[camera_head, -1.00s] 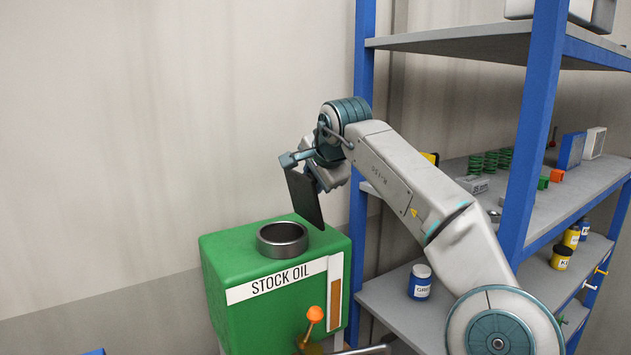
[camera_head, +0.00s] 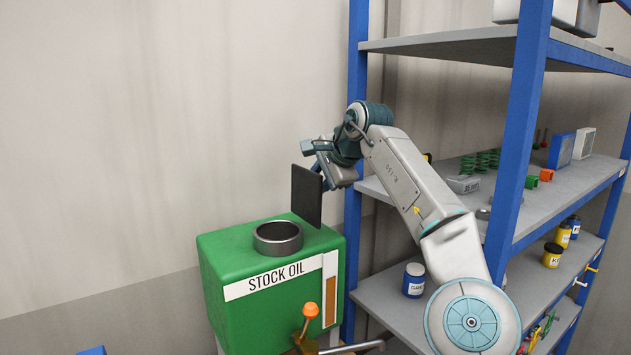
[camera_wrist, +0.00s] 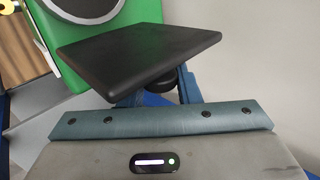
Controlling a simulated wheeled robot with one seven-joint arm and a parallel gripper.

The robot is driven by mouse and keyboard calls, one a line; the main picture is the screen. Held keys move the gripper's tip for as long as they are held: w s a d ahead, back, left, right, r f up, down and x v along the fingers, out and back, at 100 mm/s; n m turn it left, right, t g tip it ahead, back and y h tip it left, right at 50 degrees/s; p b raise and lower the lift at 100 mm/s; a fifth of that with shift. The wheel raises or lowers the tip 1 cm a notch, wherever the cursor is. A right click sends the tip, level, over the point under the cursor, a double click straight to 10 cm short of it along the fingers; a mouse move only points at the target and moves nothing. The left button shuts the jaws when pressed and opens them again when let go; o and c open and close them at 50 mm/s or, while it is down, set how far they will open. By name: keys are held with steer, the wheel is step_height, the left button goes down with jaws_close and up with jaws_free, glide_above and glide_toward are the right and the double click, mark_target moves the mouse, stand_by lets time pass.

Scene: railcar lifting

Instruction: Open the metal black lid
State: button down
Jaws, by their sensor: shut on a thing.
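The black lid (camera_head: 306,196) is a flat dark square plate. It stands nearly upright in the air, above and to the right of the tank's opening. My gripper (camera_head: 318,168) is shut on the lid near its upper right part. In the wrist view the lid (camera_wrist: 140,45) fills the space in front of my gripper (camera_wrist: 160,92), and the fingers are partly hidden under it. The green STOCK OIL tank (camera_head: 225,255) has a round metal neck (camera_head: 278,238) on top, which is uncovered.
A blue-framed shelf (camera_head: 515,150) with jars, green springs and small boxes stands close on the right, behind my arm. An orange-knobbed lever (camera_head: 310,310) is at the tank's front. The wall side left of the tank is clear.

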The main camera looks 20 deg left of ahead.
steer(key=c, duration=1.1)
jaws_free()
steer(key=v, duration=1.3)
steer(key=shift+d+r, duration=0.25)
steer(key=shift+s, duration=0.1)
